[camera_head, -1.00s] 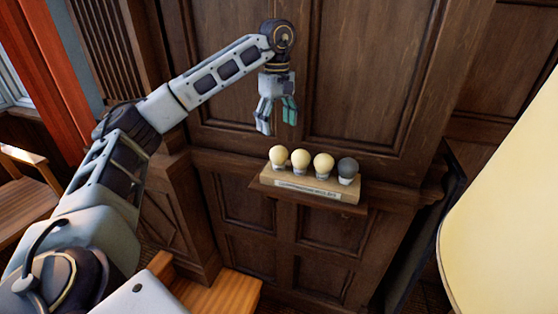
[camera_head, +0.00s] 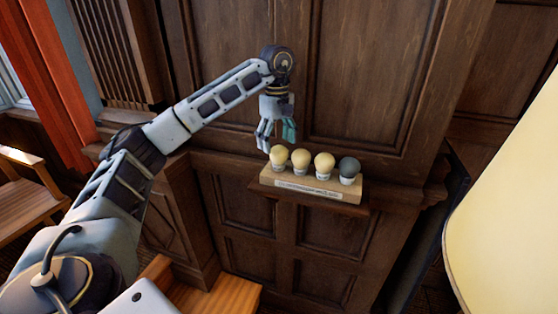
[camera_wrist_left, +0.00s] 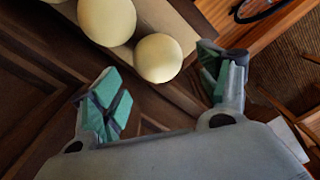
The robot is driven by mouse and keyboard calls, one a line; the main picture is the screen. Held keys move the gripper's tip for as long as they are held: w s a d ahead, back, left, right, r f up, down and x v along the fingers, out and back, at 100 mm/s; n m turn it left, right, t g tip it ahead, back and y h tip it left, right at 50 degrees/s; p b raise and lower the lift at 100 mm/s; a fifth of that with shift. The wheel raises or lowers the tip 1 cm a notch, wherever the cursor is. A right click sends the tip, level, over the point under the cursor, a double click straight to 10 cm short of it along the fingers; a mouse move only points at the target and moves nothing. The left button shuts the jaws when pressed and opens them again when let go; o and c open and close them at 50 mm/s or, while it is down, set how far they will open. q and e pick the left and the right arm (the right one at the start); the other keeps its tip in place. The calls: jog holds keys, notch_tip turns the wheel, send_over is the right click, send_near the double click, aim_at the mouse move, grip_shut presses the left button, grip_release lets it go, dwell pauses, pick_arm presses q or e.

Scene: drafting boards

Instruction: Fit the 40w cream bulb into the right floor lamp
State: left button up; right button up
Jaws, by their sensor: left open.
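Several bulbs stand in a row in a light wooden holder (camera_head: 312,188) with a label on its front. Three are cream: a left one (camera_head: 279,156), a middle one (camera_head: 301,160) and a right one (camera_head: 324,162). A dark grey bulb (camera_head: 349,168) stands at the right end. I cannot read which is 40w. My left gripper (camera_head: 276,143) is open, pointing down just above the left cream bulb. In the left wrist view, a cream bulb (camera_wrist_left: 158,58) lies just beyond the open teal-padded fingers (camera_wrist_left: 165,88), with nothing between them. My right gripper is not in view.
The holder sits on a narrow shelf (camera_head: 350,208) against dark panelled wall. A large cream lampshade (camera_head: 510,220) fills the right edge. A wooden bench (camera_head: 30,195) stands at the left, and a wooden surface (camera_head: 215,292) lies below the arm.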

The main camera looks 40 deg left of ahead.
aim_at(277, 155)
pick_arm(q)
jog(key=shift+f, duration=0.3)
jog(key=shift+f, duration=2.45)
jog(key=shift+c, duration=0.9)
jog(key=c, duration=0.8)
jog(key=shift+o, duration=0.2)
jog(key=shift+r, duration=0.1)
